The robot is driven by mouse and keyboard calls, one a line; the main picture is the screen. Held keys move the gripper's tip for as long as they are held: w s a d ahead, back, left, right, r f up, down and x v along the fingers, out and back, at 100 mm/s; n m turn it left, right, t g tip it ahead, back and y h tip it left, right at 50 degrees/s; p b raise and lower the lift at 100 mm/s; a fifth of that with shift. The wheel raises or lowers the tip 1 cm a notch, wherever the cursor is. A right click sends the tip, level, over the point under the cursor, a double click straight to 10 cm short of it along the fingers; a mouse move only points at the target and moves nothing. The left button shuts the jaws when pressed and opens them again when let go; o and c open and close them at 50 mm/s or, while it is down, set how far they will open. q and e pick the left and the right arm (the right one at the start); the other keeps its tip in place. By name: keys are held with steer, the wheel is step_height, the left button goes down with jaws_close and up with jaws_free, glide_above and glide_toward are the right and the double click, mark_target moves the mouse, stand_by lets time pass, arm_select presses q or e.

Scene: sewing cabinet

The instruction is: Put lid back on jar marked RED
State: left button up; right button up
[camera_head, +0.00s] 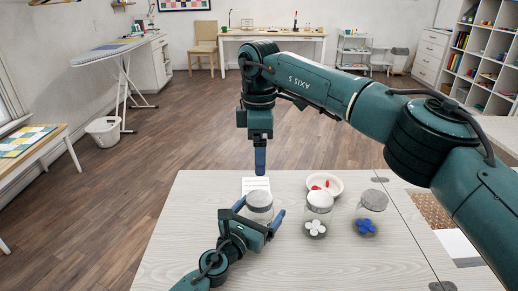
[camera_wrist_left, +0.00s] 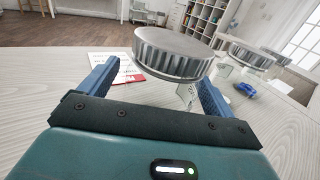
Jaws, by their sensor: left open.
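A clear jar (camera_head: 258,214) with a grey ribbed lid (camera_head: 259,198) on top stands near the front of the table, between the fingers of my left gripper (camera_head: 258,215). The gripper is open, a finger on each side. In the left wrist view the lid (camera_wrist_left: 172,52) shows large and slightly tilted above the fingers (camera_wrist_left: 158,88); whether it is fully seated I cannot tell. No RED marking is readable on the jar. My right gripper (camera_head: 260,162) points down behind the jar, above the card; its fingers overlap, so its opening is unclear.
A white card (camera_head: 256,184) lies behind the jar. A white bowl (camera_head: 340,184) with red pieces is to the right. Lidded jars with white pieces (camera_head: 314,226) and blue pieces (camera_head: 366,226) stand farther right. The table's left part (camera_head: 190,220) is clear.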

arm_select(q)
steer(key=v, duration=1.3)
steer(key=shift+s+p, duration=0.1)
steer(key=shift+p, duration=0.3)
